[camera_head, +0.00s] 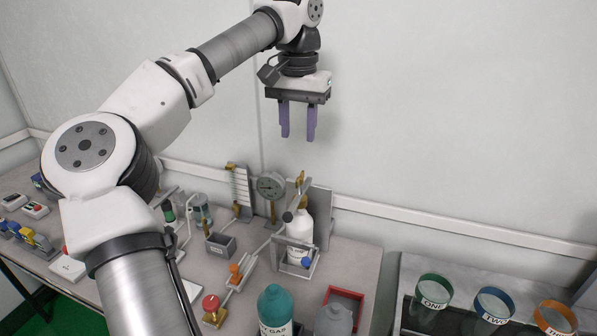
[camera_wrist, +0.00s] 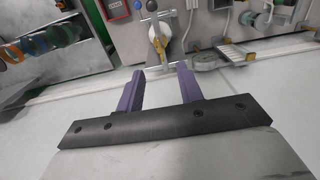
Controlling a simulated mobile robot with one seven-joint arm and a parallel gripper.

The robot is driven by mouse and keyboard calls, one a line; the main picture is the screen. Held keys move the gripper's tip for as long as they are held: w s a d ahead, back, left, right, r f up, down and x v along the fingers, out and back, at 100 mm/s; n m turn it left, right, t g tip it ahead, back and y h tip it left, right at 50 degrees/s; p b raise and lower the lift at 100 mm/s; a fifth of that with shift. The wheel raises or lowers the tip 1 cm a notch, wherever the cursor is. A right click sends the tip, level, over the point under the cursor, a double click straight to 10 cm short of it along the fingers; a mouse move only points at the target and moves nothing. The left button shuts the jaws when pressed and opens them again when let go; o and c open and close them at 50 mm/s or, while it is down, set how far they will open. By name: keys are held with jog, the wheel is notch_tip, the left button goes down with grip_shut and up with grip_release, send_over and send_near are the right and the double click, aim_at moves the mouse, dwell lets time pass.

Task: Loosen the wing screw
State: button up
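My gripper (camera_head: 298,138) hangs in the air in front of the wall, above the bench, fingers pointing down. Its two purple fingers are apart with nothing between them; they also show in the wrist view (camera_wrist: 160,68). I cannot clearly make out the wing screw. A small gold fitting (camera_head: 299,182) sits above a white bottle (camera_head: 298,226) in a metal stand, below my gripper, but its shape is too small to tell. An orange knob (camera_head: 235,270) and a red knob (camera_head: 211,303) stand nearer on the bench. My gripper touches none of these.
A round gauge (camera_head: 270,186) stands left of the bottle stand. A teal gas cylinder (camera_head: 275,306), a grey bottle (camera_head: 333,322) and a red tray (camera_head: 345,296) are at the front. The air around my gripper is clear.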

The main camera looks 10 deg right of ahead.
aim_at(300, 185)
notch_tip(300, 185, down, 11)
jog(key=shift+r+p, duration=0.1)
jog(key=shift+p, duration=0.2)
